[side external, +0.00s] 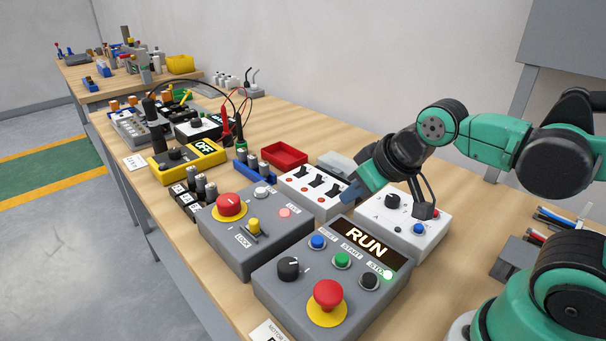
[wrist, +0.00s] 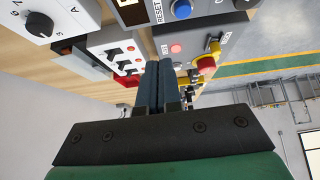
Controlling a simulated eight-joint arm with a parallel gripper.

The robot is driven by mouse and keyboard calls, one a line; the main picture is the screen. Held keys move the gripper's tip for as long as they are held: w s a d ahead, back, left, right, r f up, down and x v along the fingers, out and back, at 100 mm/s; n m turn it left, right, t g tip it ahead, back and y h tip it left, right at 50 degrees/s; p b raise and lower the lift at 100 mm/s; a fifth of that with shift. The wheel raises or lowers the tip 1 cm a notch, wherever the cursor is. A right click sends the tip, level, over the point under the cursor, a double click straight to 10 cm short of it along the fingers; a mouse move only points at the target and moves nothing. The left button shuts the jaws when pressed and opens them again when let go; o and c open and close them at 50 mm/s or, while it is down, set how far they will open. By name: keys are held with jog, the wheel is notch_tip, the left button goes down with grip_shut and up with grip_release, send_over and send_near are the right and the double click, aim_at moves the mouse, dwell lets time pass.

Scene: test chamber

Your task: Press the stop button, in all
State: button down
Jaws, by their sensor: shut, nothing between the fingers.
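The grey motor panel (side external: 262,284) stands at the front of the bench, its display (side external: 366,242) reading RUN. The black stop button (side external: 369,281) is at the right end of its button row, beside a lit whitish-green lamp (side external: 388,275). A blue reset button (side external: 318,242) and a green start button (side external: 341,260) are in the same row. My gripper (side external: 350,194) is shut and empty, behind the panel near the switch box and apart from the stop button. In the wrist view, my blue fingers (wrist: 160,85) are together; the reset button (wrist: 182,9) shows but the stop button does not.
A red mushroom button (side external: 327,294) and black knob (side external: 288,268) share the panel. A second grey box (side external: 240,250) with a red mushroom button (side external: 229,205) stands left. A white switch box (side external: 313,190), a white knob box (side external: 420,228) and a red tray (side external: 284,156) are close by.

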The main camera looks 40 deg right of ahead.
notch_tip(320, 180, up, 7)
jog(key=g, duration=0.7)
send_over(371, 278)
jog(key=shift+s+d, duration=0.15)
jog(key=shift+s, duration=0.1)
jog(key=f, duration=1.4)
jog(key=shift+w, duration=0.25)
jog(key=shift+f+t, duration=0.3)
jog(key=shift+f, duration=0.7)
